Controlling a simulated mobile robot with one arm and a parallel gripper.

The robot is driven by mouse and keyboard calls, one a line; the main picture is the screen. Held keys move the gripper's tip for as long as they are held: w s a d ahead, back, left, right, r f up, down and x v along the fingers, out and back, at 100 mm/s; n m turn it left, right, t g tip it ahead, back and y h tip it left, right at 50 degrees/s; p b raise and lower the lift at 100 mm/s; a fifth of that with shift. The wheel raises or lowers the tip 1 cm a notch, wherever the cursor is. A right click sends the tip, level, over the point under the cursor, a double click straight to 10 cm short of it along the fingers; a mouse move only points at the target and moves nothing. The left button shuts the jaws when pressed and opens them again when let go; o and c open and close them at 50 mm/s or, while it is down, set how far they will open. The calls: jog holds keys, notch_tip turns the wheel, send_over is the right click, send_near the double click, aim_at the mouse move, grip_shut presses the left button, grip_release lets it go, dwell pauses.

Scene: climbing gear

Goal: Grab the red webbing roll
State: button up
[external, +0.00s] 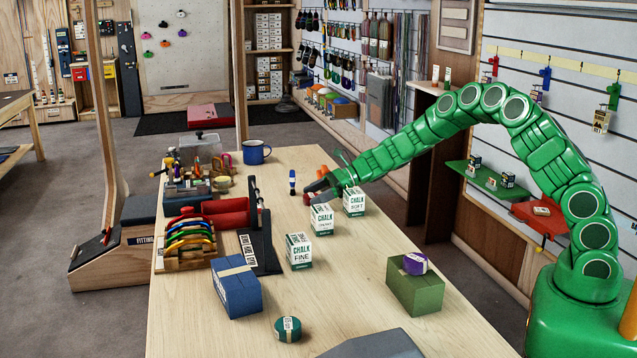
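My gripper (316,191) is low over the far middle of the wooden table, behind the chalk boxes. Its dark fingers point left. A small patch of red, probably the red webbing roll (307,198), shows right at the fingertips.
Three white chalk boxes (299,251) stand in a slanting row near the gripper. A blue marker (292,182) stands just left of it. A green roll (288,329), blue box (237,287), purple roll (415,263) on a green box (415,290) and carabiner rack (186,243) also occupy the table (345,300).

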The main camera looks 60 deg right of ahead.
jog(key=c, duration=1.1)
jog(key=shift+r, duration=0.1)
jog(key=shift+r, duration=0.25)
jog(key=r, duration=0.3)
jog(key=shift+s, duration=0.25)
jog(key=s+r, duration=0.5)
jog(key=s, duration=0.2)
jog(key=s+r, duration=0.3)
jog(key=s, duration=0.1)
jog(key=shift+s+a+r, duration=0.2)
jog(key=shift+s+r, duration=0.05)
jog(key=shift+r, duration=0.05)
jog(key=shift+s+r, duration=0.2)
jog(key=shift+s, duration=0.3)
jog(key=shift+s+r, duration=0.15)
jog(key=shift+s, duration=0.35)
